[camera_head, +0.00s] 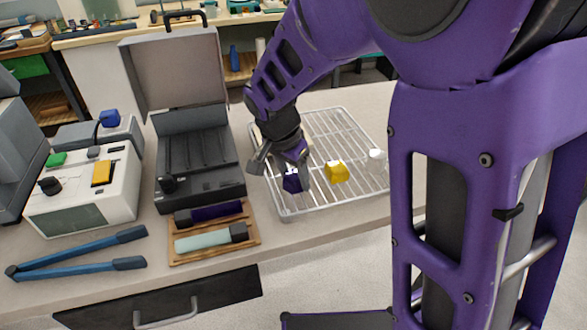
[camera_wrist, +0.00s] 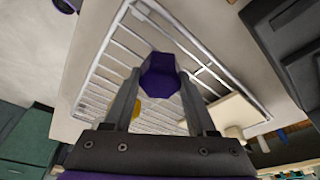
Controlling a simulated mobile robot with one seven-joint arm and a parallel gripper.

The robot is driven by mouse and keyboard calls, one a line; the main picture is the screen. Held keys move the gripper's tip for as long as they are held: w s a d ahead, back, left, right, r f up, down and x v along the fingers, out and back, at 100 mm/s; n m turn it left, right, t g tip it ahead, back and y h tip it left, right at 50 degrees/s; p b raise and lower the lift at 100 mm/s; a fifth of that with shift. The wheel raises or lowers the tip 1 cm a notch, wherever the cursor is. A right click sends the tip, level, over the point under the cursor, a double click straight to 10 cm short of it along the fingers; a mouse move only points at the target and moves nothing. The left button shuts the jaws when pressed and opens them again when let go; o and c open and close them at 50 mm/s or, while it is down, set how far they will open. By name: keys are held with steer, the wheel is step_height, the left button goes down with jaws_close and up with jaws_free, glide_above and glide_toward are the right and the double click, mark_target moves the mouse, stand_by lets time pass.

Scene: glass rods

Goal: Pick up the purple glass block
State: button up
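The purple glass block (camera_head: 292,183) is at the left part of a wire rack (camera_head: 283,216), directly below my gripper. In the wrist view the purple block (camera_wrist: 161,76) shows between the tips of my two fingers. My gripper (camera_wrist: 161,85) is open, with one finger on each side of the block; whether either finger touches it I cannot tell. In the head view my gripper (camera_head: 280,168) points down at the rack and partly hides the block's top.
A yellow block (camera_head: 336,171) and a white block (camera_head: 376,159) stand to the right on the rack. A wooden tray (camera_head: 213,257) with a purple rod and a pale green rod lies in front. An open grey case (camera_head: 200,190) stands left, blue tongs (camera_head: 80,262) further left.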

jaws_close()
